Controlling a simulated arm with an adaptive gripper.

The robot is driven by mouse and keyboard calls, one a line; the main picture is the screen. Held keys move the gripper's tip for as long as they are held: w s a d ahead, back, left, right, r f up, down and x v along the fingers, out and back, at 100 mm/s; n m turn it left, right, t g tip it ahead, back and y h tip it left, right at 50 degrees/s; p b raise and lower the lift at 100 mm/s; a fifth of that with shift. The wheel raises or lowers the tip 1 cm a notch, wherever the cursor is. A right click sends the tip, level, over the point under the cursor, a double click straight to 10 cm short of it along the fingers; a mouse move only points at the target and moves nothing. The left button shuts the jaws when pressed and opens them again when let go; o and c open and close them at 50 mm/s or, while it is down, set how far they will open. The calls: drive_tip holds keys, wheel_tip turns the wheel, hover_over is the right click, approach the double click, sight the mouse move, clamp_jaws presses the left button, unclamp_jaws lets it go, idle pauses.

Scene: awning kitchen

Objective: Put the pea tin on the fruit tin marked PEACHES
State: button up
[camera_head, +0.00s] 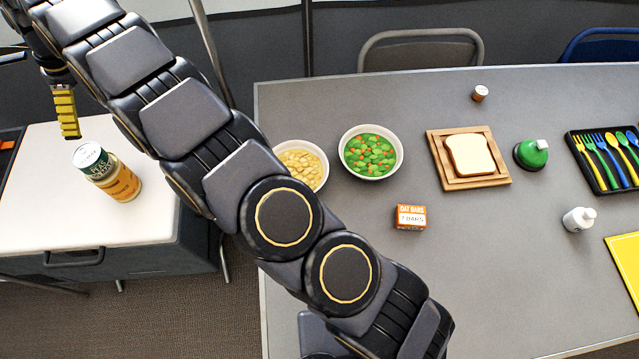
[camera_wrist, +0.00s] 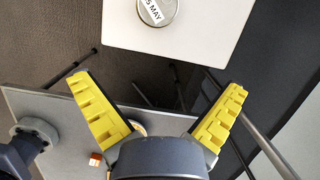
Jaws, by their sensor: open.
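The pea tin (camera_head: 92,159), with a green label and a white-marked lid, sits on top of an orange-labelled tin (camera_head: 123,184) on the white side table; the two look stacked and upright. The lower tin's wording is too small to read. In the wrist view a round tin lid (camera_wrist: 172,20) with a white label reading "5 MAY" shows at the top edge. My gripper (camera_wrist: 160,82) is open and empty, its yellow fingers spread wide, apart from the tins. In the head view a yellow finger of it (camera_head: 66,113) shows above and left of the pea tin.
The white side table (camera_head: 150,222) is otherwise clear where visible. The grey table (camera_head: 470,265) holds a bowl of peas and carrots (camera_head: 369,153), a bowl of yellow food (camera_head: 300,160), an oat bars box (camera_head: 410,217), bread on a board (camera_head: 434,150) and cutlery. My arm crosses above it.

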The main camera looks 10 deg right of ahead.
drive_tip(key=s+d+r+n+h, duration=0.1)
drive_tip(key=s+d+r+n, duration=0.15)
drive_tip(key=d, duration=0.65)
drive_tip(key=s+d+r+n, duration=0.1)
drive_tip(key=d+r+n, duration=0.25)
drive_tip(key=d, duration=0.55)
drive_tip(key=s+d+r+n+h, duration=0.1)
drive_tip(key=s+d+r+n, duration=0.15)
drive_tip(key=d, duration=0.65)
drive_tip(key=s+d+f+n, duration=0.1)
drive_tip(key=s+d+n, duration=0.3)
drive_tip(key=s+d, duration=0.4)
drive_tip(key=s+d+f+n+g+h, duration=0.1)
drive_tip(key=s+d+n, duration=0.3)
drive_tip(key=s+d, duration=0.5)
drive_tip(key=s, duration=0.5)
drive_tip(key=shift+d+f+g, duration=0.3)
drive_tip(key=shift+f, duration=0.05)
drive_tip(key=shift+w, duration=0.1)
